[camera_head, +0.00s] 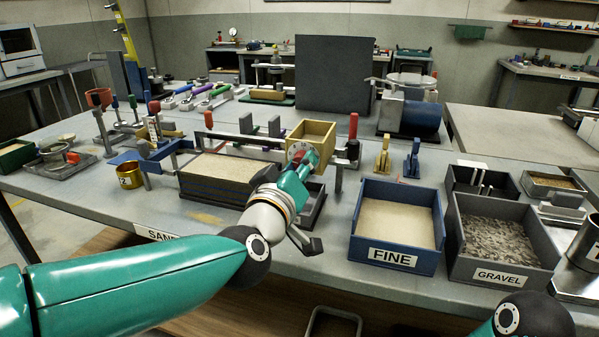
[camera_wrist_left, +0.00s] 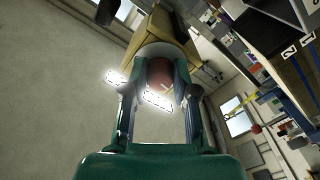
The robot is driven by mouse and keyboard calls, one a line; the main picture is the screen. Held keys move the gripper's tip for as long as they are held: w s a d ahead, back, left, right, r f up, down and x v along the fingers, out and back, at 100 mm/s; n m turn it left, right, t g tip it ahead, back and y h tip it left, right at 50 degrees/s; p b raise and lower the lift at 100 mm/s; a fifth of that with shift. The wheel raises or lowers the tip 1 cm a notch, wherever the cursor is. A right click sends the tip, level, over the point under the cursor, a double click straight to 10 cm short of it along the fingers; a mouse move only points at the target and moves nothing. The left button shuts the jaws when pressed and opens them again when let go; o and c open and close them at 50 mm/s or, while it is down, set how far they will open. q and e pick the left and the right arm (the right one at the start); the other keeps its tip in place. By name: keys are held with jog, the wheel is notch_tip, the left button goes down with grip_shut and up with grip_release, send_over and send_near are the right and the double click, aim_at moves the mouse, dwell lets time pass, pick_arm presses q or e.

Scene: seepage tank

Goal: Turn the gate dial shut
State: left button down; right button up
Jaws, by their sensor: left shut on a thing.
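The gate dial is a round red knob in the left wrist view (camera_wrist_left: 159,75), in front of a white plate with dark marks. A small part of it shows red in the head view (camera_head: 297,149), below the tan box (camera_head: 318,130). My left gripper (camera_head: 302,160) is at the dial, and in the left wrist view its fingers (camera_wrist_left: 158,92) are on either side of the red knob, shut on it. The fingers and wrist hide most of the dial in the head view. The dial's setting cannot be read. My right gripper is out of view.
A sand-filled tank (camera_head: 215,190) stands left of my wrist. The FINE bin (camera_head: 395,258) and GRAVEL bin (camera_head: 497,274) stand to the right. Red-topped posts (camera_head: 353,127) and a tall dark panel (camera_head: 333,73) stand behind.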

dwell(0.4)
pick_arm(q)
jog(key=c, duration=0.9)
grip_release()
jog(key=v, duration=1.2)
